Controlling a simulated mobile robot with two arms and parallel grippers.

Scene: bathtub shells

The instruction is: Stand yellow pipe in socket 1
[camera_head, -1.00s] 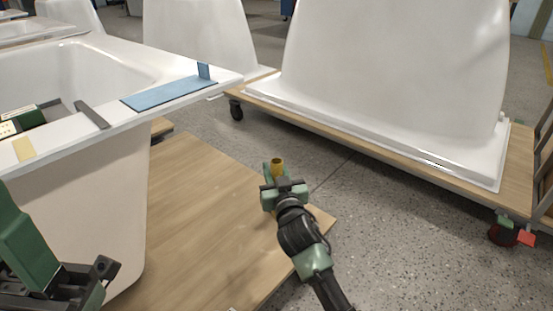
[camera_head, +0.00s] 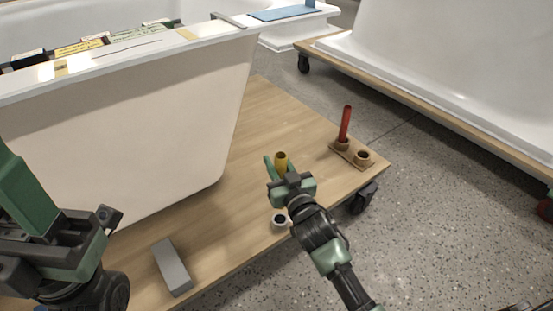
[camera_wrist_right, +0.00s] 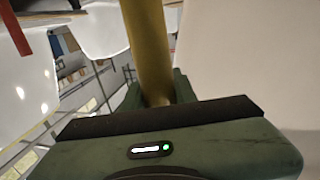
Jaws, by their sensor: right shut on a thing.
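The yellow pipe (camera_head: 281,159) is held in my right gripper (camera_head: 279,172), and its open top end shows above the fingers. It stands large between the fingers in the right wrist view (camera_wrist_right: 148,45); its lower end is hidden. A wooden socket plate (camera_head: 351,152) lies on the wooden platform, right of my right gripper. A red pipe (camera_head: 345,122) stands in its left socket, and its right socket (camera_head: 362,155) is empty. I see no number on the sockets. My left gripper (camera_head: 75,235) is at the lower left, and its jaw opening cannot be made out.
A white tub (camera_head: 150,140) stands on the wooden platform (camera_head: 262,115), with boxes along its rim. Another tub on a dolly (camera_head: 400,97) stands behind.

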